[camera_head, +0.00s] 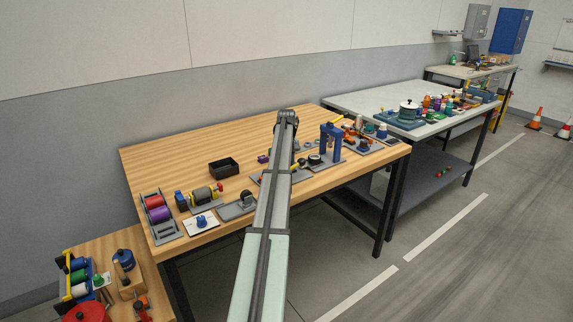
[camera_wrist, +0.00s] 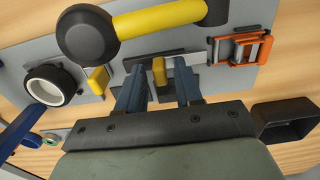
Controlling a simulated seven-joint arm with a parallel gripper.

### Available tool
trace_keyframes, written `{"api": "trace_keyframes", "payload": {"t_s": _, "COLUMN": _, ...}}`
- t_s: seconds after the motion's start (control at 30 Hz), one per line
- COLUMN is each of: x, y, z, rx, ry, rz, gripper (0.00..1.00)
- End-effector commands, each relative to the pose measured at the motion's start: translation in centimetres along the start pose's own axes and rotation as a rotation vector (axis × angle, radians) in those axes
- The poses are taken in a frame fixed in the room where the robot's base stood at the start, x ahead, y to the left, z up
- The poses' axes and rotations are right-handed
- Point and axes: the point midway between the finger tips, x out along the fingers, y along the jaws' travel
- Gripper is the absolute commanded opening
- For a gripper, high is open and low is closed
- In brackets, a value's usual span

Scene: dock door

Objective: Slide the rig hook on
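No part stands out clearly as the rig hook. In the wrist view my gripper (camera_wrist: 160,76) has its two blue-grey fingers apart. A small yellow tab (camera_wrist: 159,70) on a grey plate shows between the fingertips, with a gap on each side. I cannot tell how far above the plate the fingers are. An orange frame with grey metal bars (camera_wrist: 240,50) lies to the right of the fingers. A thick yellow bar with black ends (camera_wrist: 160,20) crosses above the fingertips. In the head view my arm hides the gripper.
A black open box (camera_wrist: 285,118) is right of my gripper; it also shows in the head view (camera_head: 224,168). A black ring with a white rim (camera_wrist: 50,85) is at left. A blue arch (camera_head: 331,142) stands on the wooden table (camera_head: 190,140). The table's back is clear.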

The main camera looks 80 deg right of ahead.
Motion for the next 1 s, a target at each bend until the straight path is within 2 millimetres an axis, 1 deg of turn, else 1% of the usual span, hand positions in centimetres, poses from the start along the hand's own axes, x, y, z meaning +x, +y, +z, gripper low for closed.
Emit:
{"api": "trace_keyframes", "payload": {"t_s": 0.03, "x": 0.0, "y": 0.0, "z": 0.0, "rx": 0.0, "ry": 0.0, "rz": 0.0, "gripper": 0.3}}
{"api": "trace_keyframes", "payload": {"t_s": 0.3, "x": 0.0, "y": 0.0, "z": 0.0, "rx": 0.0, "ry": 0.0, "rz": 0.0, "gripper": 0.04}}
{"api": "trace_keyframes", "payload": {"t_s": 0.37, "x": 0.0, "y": 0.0, "z": 0.0, "rx": 0.0, "ry": 0.0, "rz": 0.0, "gripper": 0.0}}
{"api": "trace_keyframes", "payload": {"t_s": 0.83, "x": 0.0, "y": -0.1, "z": 0.0, "rx": 0.0, "ry": 0.0, "rz": 0.0, "gripper": 0.0}}
{"api": "trace_keyframes", "payload": {"t_s": 0.93, "x": 0.0, "y": -1.0, "z": 0.1, "rx": -0.001, "ry": 0.0, "rz": 0.0, "gripper": 0.0}}
{"api": "trace_keyframes", "payload": {"t_s": 1.0, "x": 0.0, "y": -2.0, "z": 0.1, "rx": -0.001, "ry": 0.0, "rz": 0.0, "gripper": 0.0}}
